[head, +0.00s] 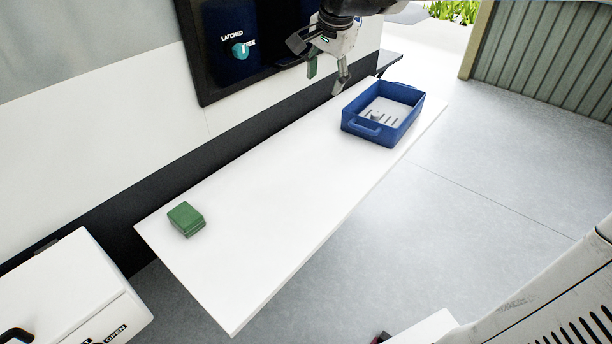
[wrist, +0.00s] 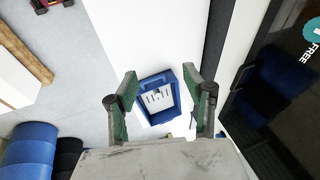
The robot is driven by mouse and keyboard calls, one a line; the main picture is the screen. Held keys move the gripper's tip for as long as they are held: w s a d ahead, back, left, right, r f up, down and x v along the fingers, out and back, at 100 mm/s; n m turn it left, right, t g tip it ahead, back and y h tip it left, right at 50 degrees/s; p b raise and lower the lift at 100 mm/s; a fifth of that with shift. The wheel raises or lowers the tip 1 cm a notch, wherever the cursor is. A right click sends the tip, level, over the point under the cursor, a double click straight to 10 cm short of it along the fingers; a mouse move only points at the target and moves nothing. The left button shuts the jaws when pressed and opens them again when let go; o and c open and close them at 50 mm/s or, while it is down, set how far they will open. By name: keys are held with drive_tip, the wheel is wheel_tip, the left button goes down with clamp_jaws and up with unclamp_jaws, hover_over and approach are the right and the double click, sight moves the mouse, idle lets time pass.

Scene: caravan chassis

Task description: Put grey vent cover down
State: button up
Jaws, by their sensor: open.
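The grey vent cover (head: 381,111) is a light grey slotted plate. It lies inside the blue tray (head: 409,123) at the far end of the white table. In the wrist view the vent cover (wrist: 157,99) also shows inside the blue tray (wrist: 171,79), with a small raised grey part on it. My gripper (head: 326,79) is open and empty, above the table to the left of the tray in the head view. In the wrist view my gripper (wrist: 159,84) has its green-padded fingers apart, with the tray below and between them. The vent cover is apart from the fingers.
A green block-like object (head: 186,218) sits on the near end of the white table (head: 270,190). The middle of the table is clear. A dark panel (head: 250,50) stands on the wall behind. A white box (head: 65,295) stands at the lower left.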

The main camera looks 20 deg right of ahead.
drive_tip(key=s+a+f+n+t, duration=0.1)
drive_tip(key=s+a+f+n, duration=0.2)
drive_tip(key=s, duration=0.4)
drive_tip(key=s+a+f+n+t, duration=0.1)
drive_tip(key=s+a+f+n, duration=0.3)
drive_tip(key=s, duration=0.3)
drive_tip(key=s+a+f+n+t, duration=0.1)
drive_tip(key=s+a+f+n, duration=0.2)
drive_tip(key=s, duration=0.5)
drive_tip(key=a+n, duration=0.1)
drive_tip(key=n, duration=0.1)
drive_tip(key=shift+a+f+n+y, duration=0.3)
drive_tip(key=shift+a+y, duration=0.05)
drive_tip(key=shift+y, duration=0.05)
wheel_tip(320, 180, down, 3)
drive_tip(key=b, duration=0.3)
